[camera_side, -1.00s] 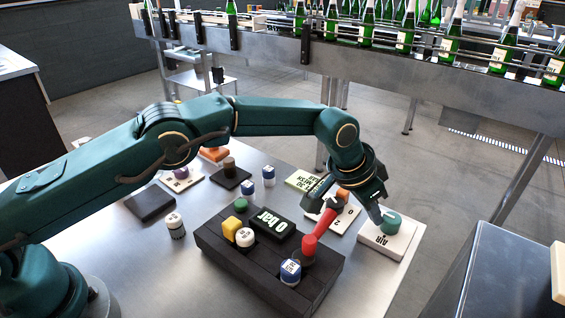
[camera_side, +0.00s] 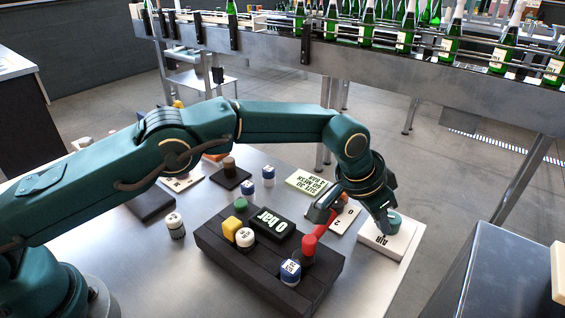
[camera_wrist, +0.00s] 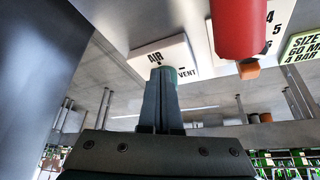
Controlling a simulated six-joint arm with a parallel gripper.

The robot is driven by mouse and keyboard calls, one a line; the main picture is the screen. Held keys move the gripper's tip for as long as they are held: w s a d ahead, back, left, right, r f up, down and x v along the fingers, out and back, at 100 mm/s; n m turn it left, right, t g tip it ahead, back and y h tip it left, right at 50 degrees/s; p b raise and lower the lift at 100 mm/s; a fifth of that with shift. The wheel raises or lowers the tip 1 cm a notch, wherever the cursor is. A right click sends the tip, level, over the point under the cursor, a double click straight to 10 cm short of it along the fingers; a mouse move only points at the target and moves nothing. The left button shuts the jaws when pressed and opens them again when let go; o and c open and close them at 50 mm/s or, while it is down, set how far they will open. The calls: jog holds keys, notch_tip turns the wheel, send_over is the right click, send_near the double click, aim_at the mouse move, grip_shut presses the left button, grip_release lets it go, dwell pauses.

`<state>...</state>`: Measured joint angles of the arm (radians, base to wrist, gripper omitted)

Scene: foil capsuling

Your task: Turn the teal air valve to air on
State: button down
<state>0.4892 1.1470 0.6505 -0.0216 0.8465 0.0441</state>
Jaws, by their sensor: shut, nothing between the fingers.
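The teal air valve (camera_side: 395,220) is a round knob on a white plate marked AIR (camera_side: 405,241) at the table's right corner. My gripper (camera_side: 387,230) is shut and empty, pointing down, with its fingertips at the knob's near-left side. I cannot tell whether they touch it. In the wrist view my shut fingers (camera_wrist: 160,80) hide most of the teal knob (camera_wrist: 168,71). The white plate (camera_wrist: 150,55) shows AIR and VENT there. The knob's pointer direction is hidden.
A white numbered plate (camera_side: 345,215) and a pale green card (camera_side: 311,184) lie behind. Table right of the plate is narrow.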

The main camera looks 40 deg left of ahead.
jog(key=shift+d, duration=0.1)
dwell(0.4)
jog(key=shift+s+r, duration=0.1)
jog(key=shift+s, duration=0.3)
jog(key=shift+r, duration=2.95)
jog(key=shift+w+a+f, duration=0.25)
jog(key=shift+a+f, duration=0.15)
jog(key=shift+f, duration=0.6)
jog(key=shift+w+a+f, duration=0.3)
jog(key=shift+a+f, duration=0.15)
jog(key=shift+f, duration=0.6)
jog(key=shift+w+a+f, duration=0.25)
jog(key=shift+a+f, duration=0.15)
jog(key=shift+f, duration=0.6)
jog(key=shift+w+d, duration=0.15)
jog(key=shift+d, duration=0.1)
